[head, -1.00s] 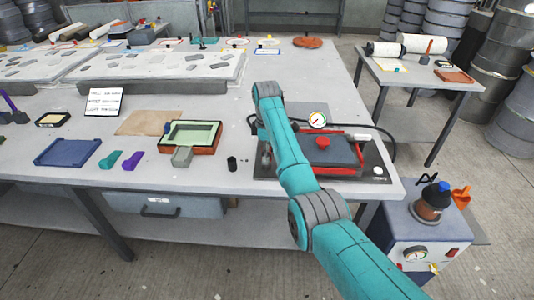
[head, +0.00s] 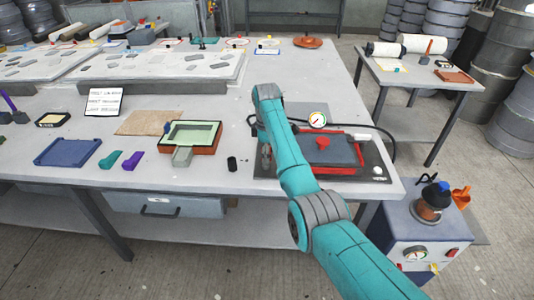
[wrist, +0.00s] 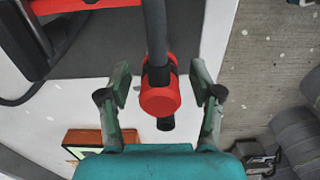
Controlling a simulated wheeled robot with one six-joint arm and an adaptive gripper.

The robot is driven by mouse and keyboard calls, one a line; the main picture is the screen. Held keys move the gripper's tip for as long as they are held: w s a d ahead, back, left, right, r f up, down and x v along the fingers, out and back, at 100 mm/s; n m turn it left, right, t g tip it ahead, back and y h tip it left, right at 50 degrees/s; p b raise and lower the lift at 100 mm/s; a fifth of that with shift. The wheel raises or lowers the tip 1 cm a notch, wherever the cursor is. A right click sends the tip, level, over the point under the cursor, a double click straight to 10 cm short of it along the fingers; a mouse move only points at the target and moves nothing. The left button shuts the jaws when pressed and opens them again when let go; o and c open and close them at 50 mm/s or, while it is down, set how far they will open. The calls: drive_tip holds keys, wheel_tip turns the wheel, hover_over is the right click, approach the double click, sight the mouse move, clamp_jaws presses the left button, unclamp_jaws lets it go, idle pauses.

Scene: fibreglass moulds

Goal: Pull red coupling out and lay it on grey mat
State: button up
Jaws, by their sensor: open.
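The red coupling (wrist: 160,96) hangs in the middle of the wrist view, on the end of a dark hose (wrist: 155,35), with a short black tip below it. My gripper (wrist: 160,92) is open, with one finger on each side of the coupling and a visible gap on both sides. In the head view my arm hides most of this spot. A grey square (head: 308,110) lies behind the red-framed mould; I cannot tell whether it is the grey mat.
The red-framed mould (head: 338,166) with a pressure gauge (head: 317,119) stands right of my forearm. A green-lined box (head: 205,148), a black cylinder (head: 232,164) and a blue tray (head: 66,153) stand to the left. Some bare tabletop (head: 222,182) lies along the front edge.

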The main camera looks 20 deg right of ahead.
clamp_jaws()
drive_tip(key=shift+r, duration=0.1)
drive_tip(key=shift+r, duration=2.95)
